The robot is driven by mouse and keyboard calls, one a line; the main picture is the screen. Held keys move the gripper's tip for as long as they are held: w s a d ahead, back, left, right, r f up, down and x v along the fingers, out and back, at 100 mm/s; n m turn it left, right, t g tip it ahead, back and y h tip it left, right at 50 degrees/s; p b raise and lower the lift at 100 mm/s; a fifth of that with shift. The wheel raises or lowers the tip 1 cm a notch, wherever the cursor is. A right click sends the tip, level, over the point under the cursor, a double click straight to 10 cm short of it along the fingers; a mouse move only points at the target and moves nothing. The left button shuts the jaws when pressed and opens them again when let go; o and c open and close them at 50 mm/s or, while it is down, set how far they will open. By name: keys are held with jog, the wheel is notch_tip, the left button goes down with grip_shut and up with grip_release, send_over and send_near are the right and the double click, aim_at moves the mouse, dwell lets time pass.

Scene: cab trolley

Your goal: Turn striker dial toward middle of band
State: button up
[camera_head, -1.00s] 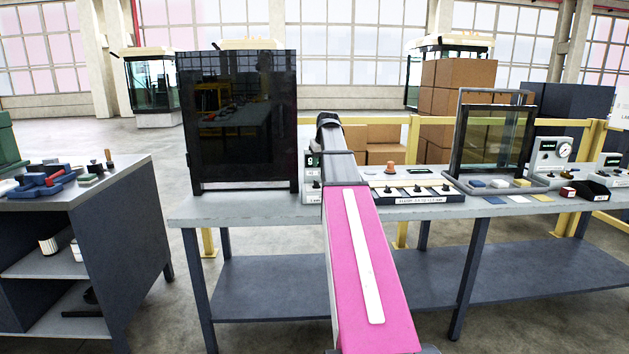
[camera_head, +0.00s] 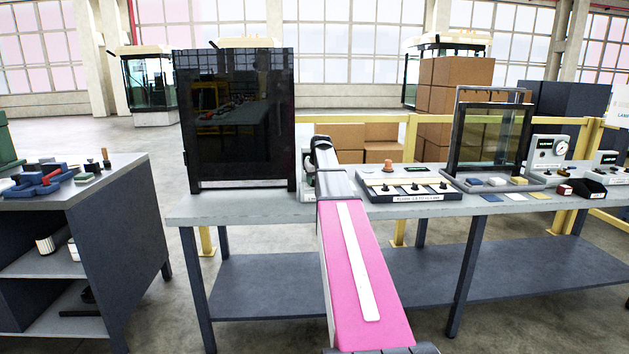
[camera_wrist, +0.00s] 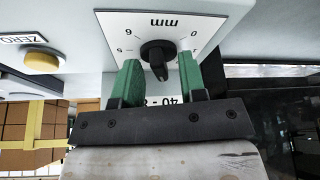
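In the wrist view a black dial knob (camera_wrist: 157,54) sits on a white scale plate (camera_wrist: 205,26) marked "mm", with numbers around it, seen upside down. The knob's pointed end faces down in the picture. My gripper (camera_wrist: 158,80) has two green fingers, one on each side of the knob's lower end. They stand apart with a visible gap to the knob. A label below the dial is partly hidden by my gripper. In the head view my arm's end hides most of the dial's grey housing (camera_head: 307,185) on the bench.
A yellow button (camera_wrist: 42,62) marked ZERO is left of the dial in the wrist view. In the head view a dark glass panel (camera_head: 237,120) stands close left of my gripper, and a switch box (camera_head: 405,184) lies close right on the workbench (camera_head: 240,208).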

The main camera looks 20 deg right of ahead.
grip_shut()
jog(key=shift+m, duration=0.3)
jog(key=m+h, duration=0.1)
jog(key=m, duration=0.2)
jog(key=shift+a+m+h, duration=0.1)
jog(key=shift+m+h, duration=0.2)
jog(key=m, duration=0.2)
jog(key=m+g+h, duration=0.1)
jog(key=m, duration=0.1)
jog(key=shift+w+m+h, duration=0.1)
jog(key=shift+m+h, duration=0.2)
jog(key=m+g, duration=0.1)
jog(key=m, duration=0.2)
jog(key=m+g+h, duration=0.1)
jog(key=m, duration=0.2)
jog(key=shift+w, duration=0.1)
jog(key=m+g, duration=0.1)
jog(key=m, duration=0.2)
jog(key=m+g, duration=0.1)
jog(key=m, duration=0.2)
jog(key=shift+g, duration=0.4)
jog(key=shift+m, duration=0.3)
